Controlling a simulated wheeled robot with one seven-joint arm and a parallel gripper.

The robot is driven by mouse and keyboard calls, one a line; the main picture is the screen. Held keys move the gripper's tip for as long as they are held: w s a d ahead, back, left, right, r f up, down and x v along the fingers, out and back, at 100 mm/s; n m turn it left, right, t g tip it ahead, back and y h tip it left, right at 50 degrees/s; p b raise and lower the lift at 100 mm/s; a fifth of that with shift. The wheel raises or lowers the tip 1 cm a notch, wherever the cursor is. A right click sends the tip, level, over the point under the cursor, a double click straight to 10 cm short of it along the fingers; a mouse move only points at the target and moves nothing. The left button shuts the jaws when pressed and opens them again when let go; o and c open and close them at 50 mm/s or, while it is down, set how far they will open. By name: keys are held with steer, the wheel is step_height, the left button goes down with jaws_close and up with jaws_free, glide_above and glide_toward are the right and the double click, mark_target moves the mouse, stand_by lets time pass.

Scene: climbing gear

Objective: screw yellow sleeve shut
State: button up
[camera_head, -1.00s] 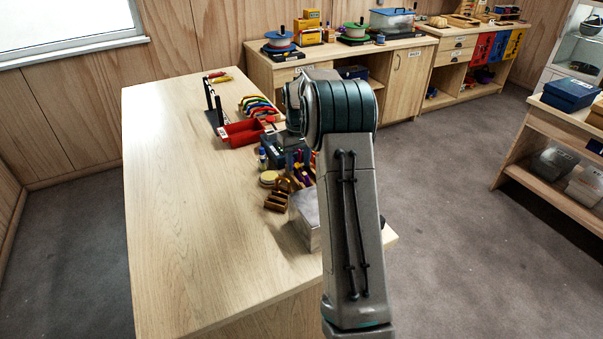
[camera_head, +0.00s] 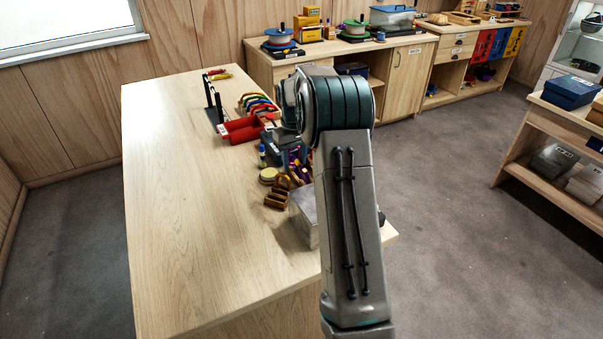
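Several coloured carabiner-like pieces, red, blue, green and yellow, stand in a row (camera_head: 259,103) on the wooden workbench (camera_head: 190,220). A small yellow and red item (camera_head: 221,77) lies at the bench's far end. I cannot tell which piece bears the yellow sleeve, or whether any sleeve is open or shut; they are too small. My arm rises in front of the bench's right side and hides part of it. My gripper is not visible; the arm's upper links block the view past them.
A red tray (camera_head: 241,131), a black upright stand (camera_head: 213,103), a blue-grey box (camera_head: 283,152), a round cream tin (camera_head: 268,176), a brown wooden holder (camera_head: 276,201) and a pale metal box (camera_head: 304,218) line the bench's right side. The bench's left and front are clear.

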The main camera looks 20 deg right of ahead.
mark_target(298, 162)
steer(key=shift+a, duration=0.15)
steer(key=shift+f, duration=0.15)
steer(key=shift+f+b, duration=0.9)
steer(key=shift+f, duration=0.45)
steer(key=shift+d+r+p, duration=0.1)
steer(key=shift+d+p, duration=0.2)
steer(key=shift+d, duration=0.45)
steer(key=shift+r+p, duration=1.05)
steer(key=shift+r, duration=0.35)
